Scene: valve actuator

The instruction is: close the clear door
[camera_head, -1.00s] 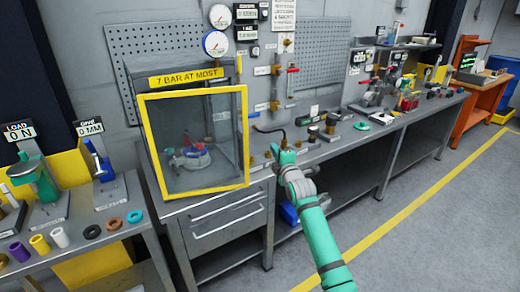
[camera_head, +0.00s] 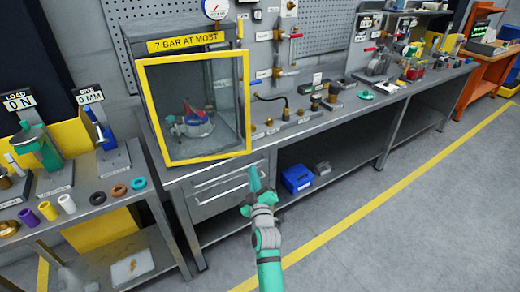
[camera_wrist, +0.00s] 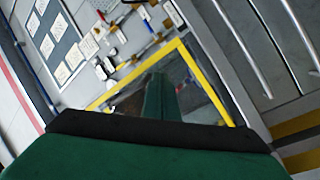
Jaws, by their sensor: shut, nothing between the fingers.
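The clear door (camera_head: 197,108) is a see-through panel in a yellow frame on the front of the grey cabinet (camera_head: 185,30) marked "7 BAR AT MOST". Its frame lies across the cabinet front; I cannot tell whether a small gap remains at its edge. A red and grey device (camera_head: 195,122) shows behind the panel. My green gripper (camera_head: 254,178) is shut and empty, below the door's lower right corner, in front of the drawers, apart from the door. In the wrist view my gripper (camera_wrist: 158,85) points towards the yellow-framed door (camera_wrist: 207,80), hiding part of it.
Drawers with bar handles (camera_head: 222,183) sit under the cabinet. The workbench (camera_head: 330,130) runs right with fittings on top. A blue bin (camera_head: 297,178) stands on its lower shelf. A second table (camera_head: 90,215) with coloured rings is at left. The floor (camera_head: 400,220) at right is clear.

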